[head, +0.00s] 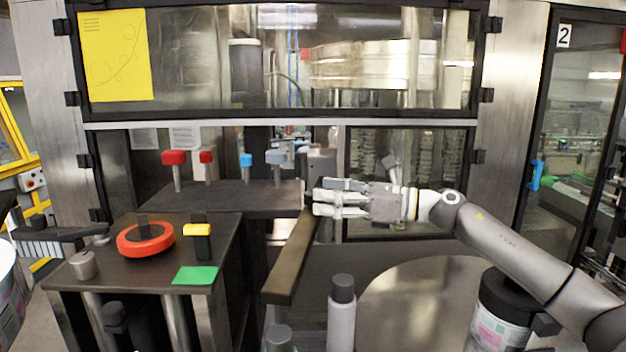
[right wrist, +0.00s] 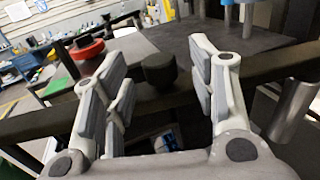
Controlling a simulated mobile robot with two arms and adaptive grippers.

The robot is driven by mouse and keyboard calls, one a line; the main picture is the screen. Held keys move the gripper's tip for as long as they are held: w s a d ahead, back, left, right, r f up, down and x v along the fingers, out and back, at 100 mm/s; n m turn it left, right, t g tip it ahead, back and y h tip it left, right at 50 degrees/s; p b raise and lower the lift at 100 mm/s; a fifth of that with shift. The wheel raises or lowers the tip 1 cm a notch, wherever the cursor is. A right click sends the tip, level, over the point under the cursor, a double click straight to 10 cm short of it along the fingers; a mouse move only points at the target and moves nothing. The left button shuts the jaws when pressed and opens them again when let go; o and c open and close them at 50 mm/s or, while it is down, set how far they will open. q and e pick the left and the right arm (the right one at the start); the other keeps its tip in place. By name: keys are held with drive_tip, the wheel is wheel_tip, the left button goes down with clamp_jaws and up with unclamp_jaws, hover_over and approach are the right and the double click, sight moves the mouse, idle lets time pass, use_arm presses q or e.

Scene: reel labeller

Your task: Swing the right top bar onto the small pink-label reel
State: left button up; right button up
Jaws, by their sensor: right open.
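A long dark bar (head: 290,258), which looks like the right top bar, runs from near my right gripper toward the lower middle of the head view. My right gripper (head: 322,197) is at its far end, fingers pointing left. In the right wrist view the gripper (right wrist: 162,68) is open and empty, with a dark round knob (right wrist: 160,72) showing between its fingers near the dark bar (right wrist: 260,74). Contact cannot be told. A reel with a pink label (head: 492,332) and dark top stands at lower right, partly behind my arm. My left gripper is not clearly seen.
A dark table (head: 130,258) at left holds a red ring (head: 145,240), a yellow-topped block (head: 198,240) and a green card (head: 195,275). A shelf behind carries red and blue knobs. A grey bottle (head: 341,318) stands front centre. A round pale plate (head: 415,305) is largely clear.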

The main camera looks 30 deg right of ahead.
drive_tip(key=p+x, duration=0.2)
drive_tip(key=shift+w+a+r, duration=0.2)
drive_tip(key=shift+a+r, duration=0.05)
drive_tip(key=shift+w+a+f, duration=0.25)
drive_tip(key=shift+w+a, duration=0.05)
drive_tip(key=shift+w, duration=0.1)
clamp_jaws()
